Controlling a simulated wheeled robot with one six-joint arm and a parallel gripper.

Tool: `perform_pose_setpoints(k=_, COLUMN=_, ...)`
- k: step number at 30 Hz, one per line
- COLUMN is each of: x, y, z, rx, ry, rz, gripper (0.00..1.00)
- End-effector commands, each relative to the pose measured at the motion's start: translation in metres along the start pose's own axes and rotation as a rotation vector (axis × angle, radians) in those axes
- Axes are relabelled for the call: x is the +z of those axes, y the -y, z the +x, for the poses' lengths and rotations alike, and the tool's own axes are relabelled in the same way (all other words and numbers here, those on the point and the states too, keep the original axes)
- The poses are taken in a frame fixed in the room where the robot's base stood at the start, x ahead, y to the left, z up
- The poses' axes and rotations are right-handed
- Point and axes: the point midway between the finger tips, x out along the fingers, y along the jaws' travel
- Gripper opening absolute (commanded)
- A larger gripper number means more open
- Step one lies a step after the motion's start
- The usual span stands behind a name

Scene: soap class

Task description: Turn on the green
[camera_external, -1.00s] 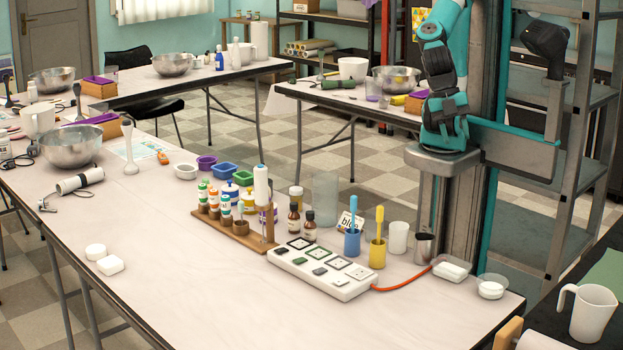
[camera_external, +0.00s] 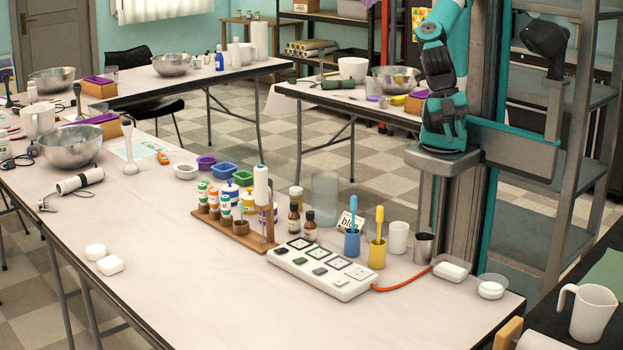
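A white power strip (camera_external: 322,271) lies on the front table, right of its middle. Its top carries a row of square sockets, one of them with a green frame (camera_external: 320,254). A row of small rocker switches runs along its near side. One of these looks dark green (camera_external: 298,261), and others look dark or white. Whether any switch is pressed is too small to tell. An orange cable leaves the strip's right end. My teal and black arm stands folded upright behind the table, and its upper part leaves the top of the picture.
White soap dishes (camera_external: 451,271) sit to the right.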

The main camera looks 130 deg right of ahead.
Motion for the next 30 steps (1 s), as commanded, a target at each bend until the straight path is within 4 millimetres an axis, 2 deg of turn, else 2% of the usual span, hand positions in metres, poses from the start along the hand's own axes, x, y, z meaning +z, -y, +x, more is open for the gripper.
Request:
perform_pose_setpoints(k=1, x=-0.005, y=-0.005, z=0.001, rx=0.006, ry=-0.002, rz=0.035, gripper=0.06)
perform_pose_setpoints(k=2, x=-0.009, y=-0.010, z=0.001, rx=0.011, ry=-0.003, rz=0.070, gripper=0.00)
perform_pose_setpoints(k=5, x=-0.029, y=-0.038, z=0.004, rx=0.039, ry=-0.015, rz=0.254, gripper=0.00)
perform_pose_setpoints(k=8, x=-0.054, y=-0.083, z=0.010, rx=0.083, ry=-0.039, rz=0.533, gripper=0.00)
perform_pose_setpoints(k=12, x=-0.081, y=-0.166, z=0.023, rx=0.152, ry=-0.093, rz=0.985, gripper=0.00)
perform_pose_setpoints(k=14, x=-0.087, y=-0.204, z=0.029, rx=0.182, ry=-0.122, rz=1.177, gripper=0.00)
perform_pose_setpoints(k=15, x=-0.088, y=-0.229, z=0.034, rx=0.200, ry=-0.143, rz=1.300, gripper=0.00)
perform_pose_setpoints(k=18, x=-0.086, y=-0.286, z=0.046, rx=0.243, ry=-0.197, rz=1.581, gripper=0.00)
perform_pose_setpoints(k=21, x=-0.078, y=-0.334, z=0.057, rx=0.279, ry=-0.247, rz=1.810, gripper=0.00)
perform_pose_setpoints(k=25, x=-0.067, y=-0.373, z=0.068, rx=0.308, ry=-0.299, rz=2.007, gripper=0.00)
perform_pose_setpoints(k=27, x=-0.063, y=-0.386, z=0.070, rx=0.318, ry=-0.318, rz=2.069, gripper=0.00)
perform_pose_setpoints(k=30, x=-0.060, y=-0.394, z=0.072, rx=0.323, ry=-0.332, rz=2.111, gripper=0.00)
